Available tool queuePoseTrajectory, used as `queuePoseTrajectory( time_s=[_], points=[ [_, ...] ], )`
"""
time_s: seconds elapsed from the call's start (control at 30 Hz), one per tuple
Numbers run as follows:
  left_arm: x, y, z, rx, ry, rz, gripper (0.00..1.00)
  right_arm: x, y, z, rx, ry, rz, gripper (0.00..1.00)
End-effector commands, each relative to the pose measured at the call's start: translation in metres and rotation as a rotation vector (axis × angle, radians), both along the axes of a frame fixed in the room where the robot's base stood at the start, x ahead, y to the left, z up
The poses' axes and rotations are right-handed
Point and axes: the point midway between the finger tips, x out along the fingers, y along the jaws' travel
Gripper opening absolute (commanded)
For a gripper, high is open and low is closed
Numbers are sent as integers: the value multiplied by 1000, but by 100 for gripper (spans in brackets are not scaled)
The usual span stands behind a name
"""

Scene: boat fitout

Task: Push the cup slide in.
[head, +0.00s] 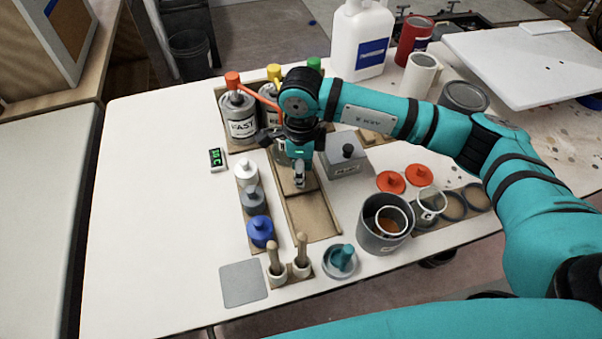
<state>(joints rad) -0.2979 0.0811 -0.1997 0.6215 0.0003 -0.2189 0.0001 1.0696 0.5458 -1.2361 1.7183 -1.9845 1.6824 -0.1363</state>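The cup slide (312,214) is a long, shallow wooden track in the middle of the white table, running from under my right gripper towards the front. A wooden piece lies at its far end, partly hidden beneath the gripper. My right gripper (299,182) points down over that far end, its narrow grey fingertips close together with no gap showing. I cannot tell whether the tips touch the wood. My arm and wrist hide part of the area behind. My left gripper is not in view.
White, grey and blue knobbed pieces (260,231) line the slide's left side. Two wooden-handled tools (302,252) stand in front. A grey pot (385,224) stands close on the right, a grey box (344,156) behind it. Labelled cans (238,117) stand at the back. The left table is clear.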

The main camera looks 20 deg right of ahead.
Motion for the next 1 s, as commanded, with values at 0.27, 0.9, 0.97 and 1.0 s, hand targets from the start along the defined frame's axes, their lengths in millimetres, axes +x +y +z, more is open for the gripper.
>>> queuePoseTrajectory(
  time_s=[0.27, 0.9, 0.97, 1.0],
  points=[
    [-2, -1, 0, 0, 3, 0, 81, 2, 0, 62, 2, -7, -1, 34],
    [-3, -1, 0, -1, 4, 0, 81, 1, 0, 97, 1, -4, -2, 34],
    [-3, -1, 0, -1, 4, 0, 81, 1, 0, 97, 1, -4, -2, 34],
    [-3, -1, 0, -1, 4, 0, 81, 1, 0, 97, 1, -4, -2, 34]
  ],
)
